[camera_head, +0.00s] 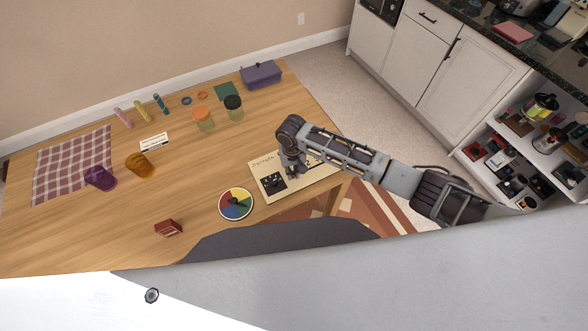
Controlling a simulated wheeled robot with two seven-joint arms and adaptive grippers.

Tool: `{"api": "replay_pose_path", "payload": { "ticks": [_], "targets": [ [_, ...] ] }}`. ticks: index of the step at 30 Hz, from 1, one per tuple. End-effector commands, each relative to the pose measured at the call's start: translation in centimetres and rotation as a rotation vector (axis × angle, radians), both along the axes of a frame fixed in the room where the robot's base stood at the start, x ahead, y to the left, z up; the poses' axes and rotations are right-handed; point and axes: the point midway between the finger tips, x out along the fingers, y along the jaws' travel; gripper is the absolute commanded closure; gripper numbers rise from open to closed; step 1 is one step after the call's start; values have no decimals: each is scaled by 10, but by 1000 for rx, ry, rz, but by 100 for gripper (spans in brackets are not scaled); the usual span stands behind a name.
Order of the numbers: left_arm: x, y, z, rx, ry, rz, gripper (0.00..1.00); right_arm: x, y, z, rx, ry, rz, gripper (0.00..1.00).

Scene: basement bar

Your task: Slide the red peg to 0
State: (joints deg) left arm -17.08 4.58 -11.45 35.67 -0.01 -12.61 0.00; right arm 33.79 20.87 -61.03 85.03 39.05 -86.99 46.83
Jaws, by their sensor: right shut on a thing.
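A pale board (263,165) with printed text and a black panel (272,183) lies at the right part of the wooden table's front edge. My right arm reaches in from the right across the board. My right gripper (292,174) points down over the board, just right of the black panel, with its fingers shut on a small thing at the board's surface. This fits the red peg, but the fingers hide nearly all of it. The scale marks and the 0 are too small or covered to read. My left gripper is out of view.
A colour wheel (236,204) lies left of the board and a red block (168,228) farther left. Two jars (203,123), a purple box (261,76), cups (139,165) and a checked cloth (72,160) are on the table (200,180). Its middle is clear.

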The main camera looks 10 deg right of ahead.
Motion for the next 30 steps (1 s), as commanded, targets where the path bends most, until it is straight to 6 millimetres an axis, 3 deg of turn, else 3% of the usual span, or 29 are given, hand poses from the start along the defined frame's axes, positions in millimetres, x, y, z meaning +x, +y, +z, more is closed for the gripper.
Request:
{"api": "replay_pose_path", "payload": {
  "ticks": [1,6,20,30],
  "targets": [
    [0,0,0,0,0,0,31,2,5,3,12,-9,3,84],
    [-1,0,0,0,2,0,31,2,4,3,11,-8,3,63],
    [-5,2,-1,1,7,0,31,0,2,5,6,-3,3,62],
    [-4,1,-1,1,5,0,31,1,3,38,6,-5,3,62]
  ]
}}
